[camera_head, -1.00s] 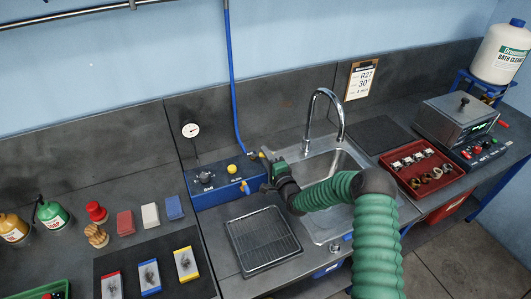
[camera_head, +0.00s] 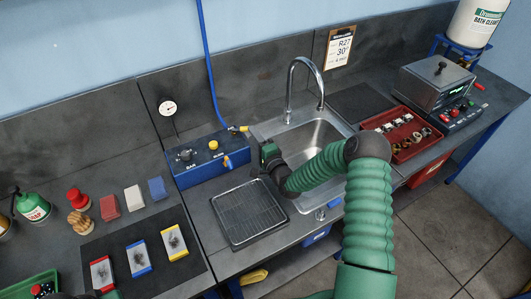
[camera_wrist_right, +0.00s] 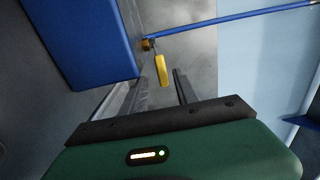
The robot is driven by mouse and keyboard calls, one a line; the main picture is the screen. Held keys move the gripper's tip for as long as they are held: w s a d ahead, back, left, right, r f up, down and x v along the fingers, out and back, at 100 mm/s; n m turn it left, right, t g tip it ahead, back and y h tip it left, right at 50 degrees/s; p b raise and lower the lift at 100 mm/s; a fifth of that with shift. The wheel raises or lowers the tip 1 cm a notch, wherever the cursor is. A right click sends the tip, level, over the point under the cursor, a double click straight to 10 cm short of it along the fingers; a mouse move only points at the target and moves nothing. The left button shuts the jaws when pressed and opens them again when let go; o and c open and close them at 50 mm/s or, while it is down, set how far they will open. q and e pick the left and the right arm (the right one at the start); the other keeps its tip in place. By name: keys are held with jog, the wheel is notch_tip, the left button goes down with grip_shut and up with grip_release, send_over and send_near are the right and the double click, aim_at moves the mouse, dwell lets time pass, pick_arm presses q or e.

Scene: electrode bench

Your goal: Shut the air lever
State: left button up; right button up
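The air lever (camera_head: 243,128) is a small yellow handle on a brass fitting, where the blue hose meets the right end of the blue box (camera_head: 205,171). In the right wrist view the yellow lever (camera_wrist_right: 161,71) points towards my gripper, crosswise to the hose. My right gripper (camera_head: 268,152) is right of the box, before the sink. In its wrist view the two dark fingers (camera_wrist_right: 162,90) are apart, with the lever beyond the gap and nothing held.
The sink (camera_head: 315,137) with a tall tap (camera_head: 291,75) is right of the gripper. A wire-topped tray (camera_head: 247,213) lies in front.

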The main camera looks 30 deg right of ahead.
jog(key=s+b, duration=0.1)
jog(key=s, duration=1.1)
jog(key=shift+a, duration=0.25)
